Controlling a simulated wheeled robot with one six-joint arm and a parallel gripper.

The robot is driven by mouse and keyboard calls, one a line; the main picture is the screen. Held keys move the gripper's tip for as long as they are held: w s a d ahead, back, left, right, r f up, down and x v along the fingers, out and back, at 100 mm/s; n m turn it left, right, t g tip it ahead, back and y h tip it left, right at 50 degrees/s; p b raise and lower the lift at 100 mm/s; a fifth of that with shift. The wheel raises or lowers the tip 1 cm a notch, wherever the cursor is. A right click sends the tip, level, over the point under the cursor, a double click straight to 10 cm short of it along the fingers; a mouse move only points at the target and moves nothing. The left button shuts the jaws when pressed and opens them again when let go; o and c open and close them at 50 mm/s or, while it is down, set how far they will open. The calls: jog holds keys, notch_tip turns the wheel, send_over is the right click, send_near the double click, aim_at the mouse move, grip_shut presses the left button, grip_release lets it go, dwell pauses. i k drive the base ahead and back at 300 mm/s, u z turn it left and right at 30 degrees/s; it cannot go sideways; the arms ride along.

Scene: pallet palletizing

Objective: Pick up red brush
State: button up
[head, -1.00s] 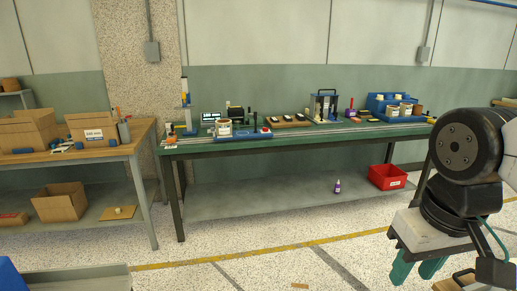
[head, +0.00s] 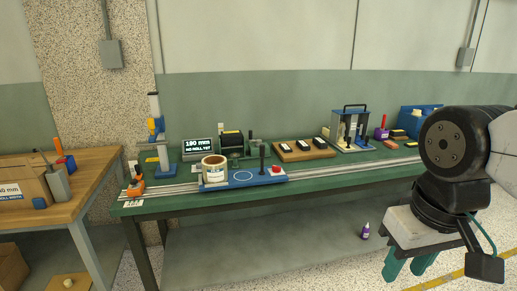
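No red brush can be told for certain. A small red-handled thing with a purple base (head: 382,128) stands upright toward the right of the green bench. Another upright thing with a red-orange handle (head: 59,147) is at the back of the wooden bench on the left. Both are too small to tell whether either is a brush. My gripper (head: 408,264) is at the lower right, pointing down, in front of the bench and away from both.
The green bench (head: 150,205) carries a rail, a blue fixture with a roll (head: 214,168), a display (head: 198,148), a wooden tray (head: 303,154) and a blue bin (head: 420,118). The wooden bench (head: 95,170) is at the left.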

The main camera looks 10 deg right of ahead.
aim_at(385, 115)
jog(key=i, duration=1.95)
jog(key=z, duration=2.95)
jog(key=i, duration=3.1)
jog(key=u, duration=0.65)
